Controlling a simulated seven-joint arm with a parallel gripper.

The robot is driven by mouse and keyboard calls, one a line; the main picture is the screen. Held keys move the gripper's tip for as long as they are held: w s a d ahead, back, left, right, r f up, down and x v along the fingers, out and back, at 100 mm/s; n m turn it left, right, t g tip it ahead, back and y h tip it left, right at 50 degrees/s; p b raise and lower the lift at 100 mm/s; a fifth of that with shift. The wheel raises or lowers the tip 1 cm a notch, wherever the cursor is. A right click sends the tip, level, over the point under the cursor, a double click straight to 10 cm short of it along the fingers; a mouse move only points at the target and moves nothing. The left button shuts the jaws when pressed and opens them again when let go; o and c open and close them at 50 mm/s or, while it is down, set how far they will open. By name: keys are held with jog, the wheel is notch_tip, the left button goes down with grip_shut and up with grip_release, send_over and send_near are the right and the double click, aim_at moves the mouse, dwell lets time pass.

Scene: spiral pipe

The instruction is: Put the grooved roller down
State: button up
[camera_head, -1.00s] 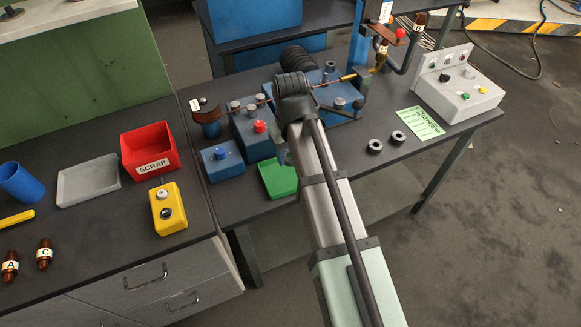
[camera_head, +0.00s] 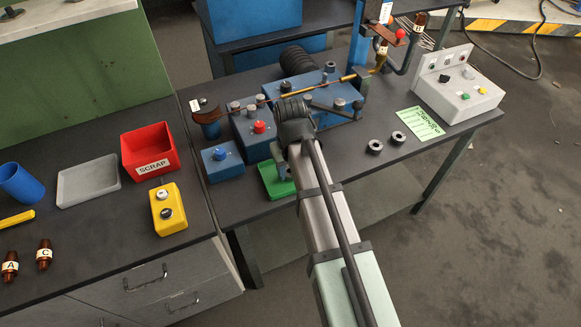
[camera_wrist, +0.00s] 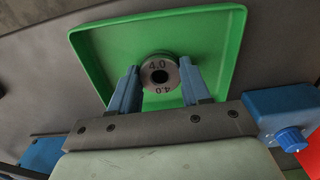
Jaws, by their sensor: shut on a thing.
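The grooved roller (camera_wrist: 160,74) is a small grey steel ring marked 4.0, with a dark center hole. In the wrist view it sits between the two blue fingers of my gripper (camera_wrist: 160,85), which are shut on it. Behind it is the green tray (camera_wrist: 88,42), and the roller shows against the tray's floor. I cannot tell whether it touches the floor. In the head view my gripper (camera_head: 284,172) is at the green tray (camera_head: 270,178), and my arm hides the roller and part of the tray.
Two dark rollers (camera_head: 374,146) lie on the bench at right, beside a green card (camera_head: 420,122). A blue box with a blue knob (camera_head: 222,160) stands left of the tray. The blue machine (camera_head: 310,90) with a copper-colored rod is behind it. A red scrap bin (camera_head: 150,150) is further left.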

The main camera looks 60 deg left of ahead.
jog(key=o, duration=1.1)
jog(key=shift+f, duration=0.1)
jog(key=shift+c, duration=0.2)
notch_tip(320, 180, up, 12)
